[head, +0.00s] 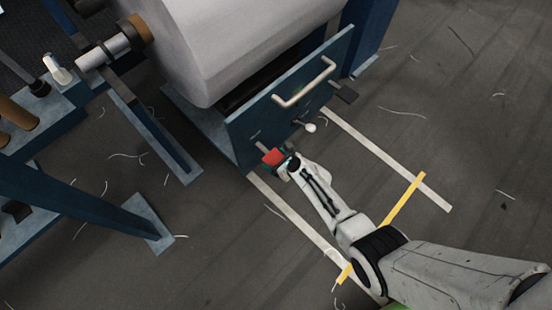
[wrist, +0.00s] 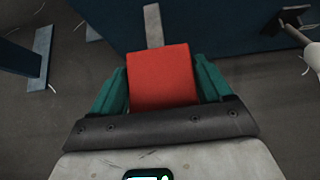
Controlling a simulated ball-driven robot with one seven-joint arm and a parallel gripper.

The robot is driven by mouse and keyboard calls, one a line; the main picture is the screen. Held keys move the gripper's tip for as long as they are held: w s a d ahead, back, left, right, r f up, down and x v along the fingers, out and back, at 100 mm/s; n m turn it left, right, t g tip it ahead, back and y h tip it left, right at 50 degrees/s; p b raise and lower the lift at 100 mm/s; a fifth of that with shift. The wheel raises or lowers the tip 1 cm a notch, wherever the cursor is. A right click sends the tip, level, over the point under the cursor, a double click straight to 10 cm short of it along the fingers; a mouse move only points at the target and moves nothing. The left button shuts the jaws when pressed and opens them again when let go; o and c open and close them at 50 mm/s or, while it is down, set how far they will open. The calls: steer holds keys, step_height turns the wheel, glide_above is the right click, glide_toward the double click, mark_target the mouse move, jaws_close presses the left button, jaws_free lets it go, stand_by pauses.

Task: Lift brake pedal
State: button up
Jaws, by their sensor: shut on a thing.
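The red brake pedal (head: 273,157) is at the lower left of the blue machine panel in the head view. In the wrist view the red pedal (wrist: 162,76) fills the space between two green fingers, with its grey arm running up behind it toward the blue panel. My gripper (head: 281,160) is shut on the pedal, one finger on each side. The fingers hide the pedal's side edges, and its underside is not visible. In the wrist view my gripper (wrist: 162,88) reaches along both sides of the red block.
The blue panel (head: 290,100) carries a pale handle (head: 304,82), a white-knobbed lever (head: 310,128) and a dark pedal (head: 343,91) to the right. A large white roll (head: 235,40) is above. White and yellow (head: 402,200) floor strips and loose threads lie on the dark floor.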

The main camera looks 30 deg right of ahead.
steer(key=o, duration=1.4)
steer(key=shift+r, duration=0.1)
steer(key=p+v, duration=0.6)
steer(key=v, duration=0.4)
steer(key=shift+s+d+r+p, duration=0.1)
steer(key=shift+s+r+p, duration=0.05)
steer(key=shift+s+p, duration=0.2)
